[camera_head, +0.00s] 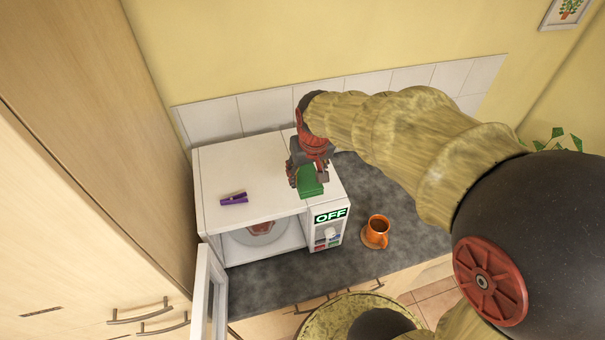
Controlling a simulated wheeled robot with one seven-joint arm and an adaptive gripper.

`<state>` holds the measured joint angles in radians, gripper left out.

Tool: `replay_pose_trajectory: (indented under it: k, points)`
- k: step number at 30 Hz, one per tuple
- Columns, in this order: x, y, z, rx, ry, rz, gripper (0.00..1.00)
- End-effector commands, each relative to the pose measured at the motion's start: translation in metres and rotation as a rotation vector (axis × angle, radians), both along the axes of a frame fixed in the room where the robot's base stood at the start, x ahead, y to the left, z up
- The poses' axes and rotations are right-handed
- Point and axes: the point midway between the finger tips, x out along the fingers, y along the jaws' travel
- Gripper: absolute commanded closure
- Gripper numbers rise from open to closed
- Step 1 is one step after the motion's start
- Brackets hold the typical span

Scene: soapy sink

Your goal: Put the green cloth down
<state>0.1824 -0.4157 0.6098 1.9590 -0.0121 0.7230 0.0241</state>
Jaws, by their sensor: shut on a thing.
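The green cloth (311,184) is a small, blocky green piece between the fingers of my gripper (308,176). My gripper points down, is shut on the cloth, and is over the right part of the white microwave's top (243,175). I cannot tell whether the cloth touches the microwave top or hangs just above it. The fingers hide part of the cloth.
A purple clothespin (233,199) lies on the microwave top at left. The microwave door (209,290) stands open, with a plate (262,236) inside. An orange mug (376,231) stands on the dark counter (350,262) at right. Tall wooden cabinets rise at left.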

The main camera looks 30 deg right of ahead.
Motion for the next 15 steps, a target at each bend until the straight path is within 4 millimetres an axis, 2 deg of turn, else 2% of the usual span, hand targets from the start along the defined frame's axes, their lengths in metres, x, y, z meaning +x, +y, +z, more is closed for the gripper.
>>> replay_pose_trajectory:
  k: [3,9,15]
  points:
    - [0.024,-0.009,-0.01,0.0,0.004,-0.002,0.72]
    - [0.051,-0.019,-0.045,0.001,0.005,-0.001,0.72]
    - [0.065,-0.024,-0.063,0.0,0.001,0.0,0.72]
